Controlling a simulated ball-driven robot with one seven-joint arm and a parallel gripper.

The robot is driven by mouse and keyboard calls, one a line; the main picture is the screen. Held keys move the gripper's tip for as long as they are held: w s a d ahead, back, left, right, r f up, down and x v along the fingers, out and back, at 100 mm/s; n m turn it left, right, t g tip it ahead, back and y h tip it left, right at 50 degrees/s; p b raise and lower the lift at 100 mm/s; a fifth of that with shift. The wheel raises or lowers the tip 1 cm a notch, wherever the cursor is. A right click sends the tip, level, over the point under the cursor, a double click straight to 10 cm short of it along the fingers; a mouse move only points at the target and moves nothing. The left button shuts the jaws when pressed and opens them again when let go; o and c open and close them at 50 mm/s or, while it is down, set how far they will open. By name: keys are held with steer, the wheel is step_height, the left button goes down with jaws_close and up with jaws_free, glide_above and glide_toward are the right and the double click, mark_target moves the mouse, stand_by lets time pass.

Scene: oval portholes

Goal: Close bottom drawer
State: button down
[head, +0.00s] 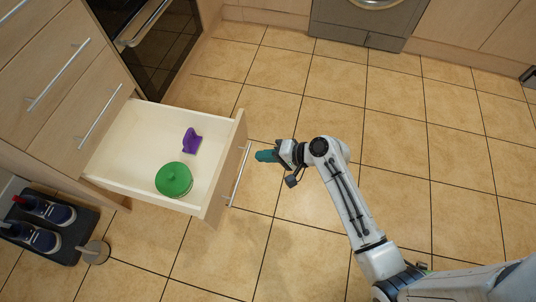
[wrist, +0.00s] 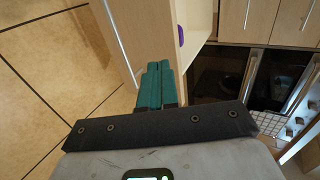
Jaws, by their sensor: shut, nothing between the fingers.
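The bottom drawer (head: 221,189) is pulled well out of the wooden cabinet in the head view, with a long metal bar handle (head: 241,174) on its front. A green round lidded pot (head: 174,179) and a purple object (head: 192,141) lie inside it. My gripper (head: 262,156) is just to the right of the drawer front, near the handle's upper end, with its teal fingers together and empty. In the wrist view the teal fingers (wrist: 156,86) point at the drawer front (wrist: 152,35), with the handle (wrist: 117,42) to their left. I cannot tell whether they touch the front.
Closed drawers (head: 60,85) sit above the open one. An oven (head: 150,35) stands beside the cabinet, and a washing machine (head: 365,22) at the back. The tiled floor (head: 420,150) on the right is clear.

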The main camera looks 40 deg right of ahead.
mark_target(228, 154)
steer(key=b+x, duration=0.1)
steer(key=x, duration=0.2)
steer(key=b+x, duration=0.1)
steer(key=x, duration=0.1)
steer(key=r+b+x, duration=0.1)
steer(key=x, duration=0.2)
steer(key=shift+w+a+f, duration=0.1)
steer(key=shift+w+a, duration=0.3)
steer(key=shift+a, duration=0.05)
steer(key=shift+w+a, duration=0.3)
steer(key=shift+w, duration=0.1)
